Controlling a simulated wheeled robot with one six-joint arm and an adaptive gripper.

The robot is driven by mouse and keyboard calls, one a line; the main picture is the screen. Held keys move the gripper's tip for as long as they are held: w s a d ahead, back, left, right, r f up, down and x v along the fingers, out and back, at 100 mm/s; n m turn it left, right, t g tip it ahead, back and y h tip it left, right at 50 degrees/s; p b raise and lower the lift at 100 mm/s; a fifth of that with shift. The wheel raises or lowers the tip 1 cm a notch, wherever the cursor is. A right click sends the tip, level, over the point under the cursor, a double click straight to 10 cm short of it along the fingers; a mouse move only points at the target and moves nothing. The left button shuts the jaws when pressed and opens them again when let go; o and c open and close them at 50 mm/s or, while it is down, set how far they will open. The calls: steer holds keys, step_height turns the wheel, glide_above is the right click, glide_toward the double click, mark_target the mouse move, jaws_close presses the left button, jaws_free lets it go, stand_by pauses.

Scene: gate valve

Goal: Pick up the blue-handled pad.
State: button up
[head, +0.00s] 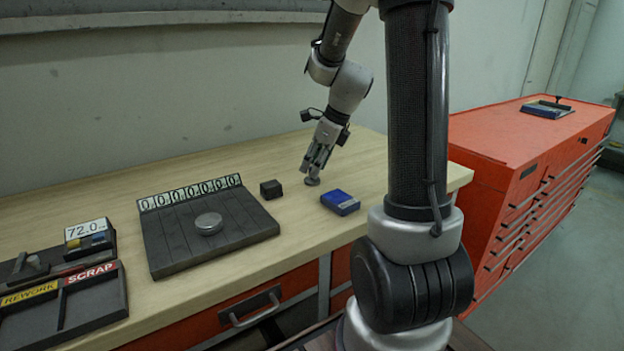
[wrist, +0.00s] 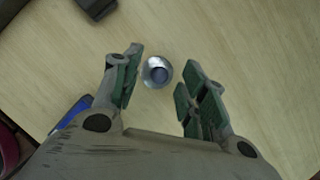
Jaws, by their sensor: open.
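A small round metal piece (head: 312,181) stands on the wooden bench below my gripper. In the wrist view it is a shiny disc with a dark blue-grey round top (wrist: 157,74), and it may be the blue-handled pad. My gripper (head: 317,168) points down at it and is open. In the wrist view its green-padded fingers (wrist: 158,84) are on the left and right of the disc, with a gap on each side. I cannot tell how far the fingertips are above the bench.
A blue box (head: 340,202) lies to the right on the bench, and a dark block (head: 271,189) to the left. A grooved dark plate (head: 180,245) holds a silver disc (head: 209,223). Sorting trays (head: 65,306) stand at far left. A red cabinet (head: 500,135) carries a small tray (head: 568,113).

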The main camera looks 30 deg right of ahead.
steer(key=shift+x, duration=1.05)
steer(key=shift+c, duration=0.3)
jaws_close()
steer(key=shift+r, duration=0.1)
